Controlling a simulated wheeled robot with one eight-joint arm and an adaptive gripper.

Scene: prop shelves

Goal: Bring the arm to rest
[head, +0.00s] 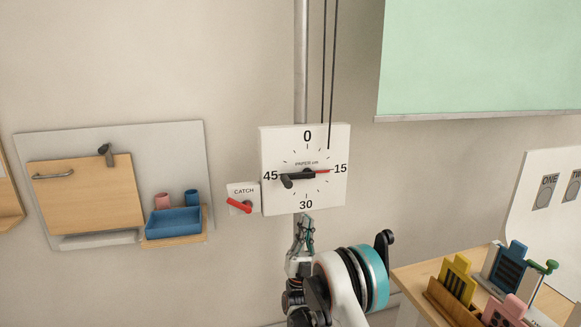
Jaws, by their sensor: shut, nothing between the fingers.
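My gripper (307,221) is in the lower middle of the head view, pointing up. Its slim fingers are together and hold nothing. It appears just below the lower edge of a white square dial (275,145) in the picture; I cannot tell whether it touches the dial. The dial is marked 0, 15, 30 and 45. Its red pointer (322,171) points at 15, and a black knob (288,182) lies on the 45 side. The rest of my arm runs down out of the picture.
Left of the dial is a CATCH plate with a red lever (239,206). Farther left, a wall panel (105,132) holds a wooden door (85,195) and a blue tray (173,222). A table (415,272) with coloured props stands at right. A green board (475,60) hangs above.

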